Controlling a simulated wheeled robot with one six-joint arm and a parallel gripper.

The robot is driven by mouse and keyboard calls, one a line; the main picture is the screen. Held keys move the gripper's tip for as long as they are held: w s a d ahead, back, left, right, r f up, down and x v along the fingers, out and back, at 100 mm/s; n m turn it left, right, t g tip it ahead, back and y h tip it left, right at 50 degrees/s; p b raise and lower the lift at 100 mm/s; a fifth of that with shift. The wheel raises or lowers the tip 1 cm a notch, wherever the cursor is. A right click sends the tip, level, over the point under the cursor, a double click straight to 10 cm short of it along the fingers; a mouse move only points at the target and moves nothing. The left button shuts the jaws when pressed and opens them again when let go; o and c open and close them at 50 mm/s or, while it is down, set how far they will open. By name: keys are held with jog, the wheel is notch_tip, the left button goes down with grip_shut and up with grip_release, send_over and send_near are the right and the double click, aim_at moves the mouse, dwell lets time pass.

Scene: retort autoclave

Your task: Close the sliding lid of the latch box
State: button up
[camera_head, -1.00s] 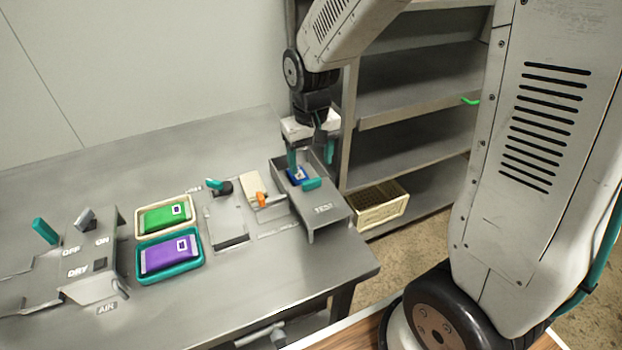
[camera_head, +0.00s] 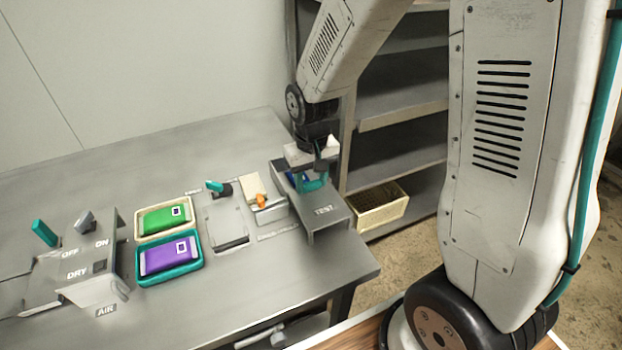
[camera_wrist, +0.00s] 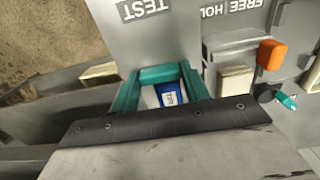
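The latch box (camera_head: 283,181) is a grey box at the right end of the bench. Its grey sliding lid (camera_head: 325,209), marked TEST, covers the near part, and the far part is open. The lid also shows in the wrist view (camera_wrist: 146,28). A blue item (camera_wrist: 172,95) shows inside the opening. The lid has a teal handle (camera_wrist: 158,73). My gripper (camera_head: 312,182) is down at the box with its teal fingers at the two ends of this handle. They appear shut on it, though contact is hard to see.
A small block with an orange knob (camera_head: 261,200) stands just left of the box. Green (camera_head: 164,219) and purple (camera_head: 168,257) packs lie in trays further left, beside a lever unit (camera_head: 85,265). A shelf rack (camera_head: 400,105) stands behind on the right, with a cream crate (camera_head: 378,208).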

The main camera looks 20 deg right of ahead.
jog(key=w, duration=1.2)
jog(key=shift+w+r, duration=0.1)
jog(key=shift+w, duration=0.15)
jog(key=o, duration=1.4)
notch_tip(320, 180, up, 8)
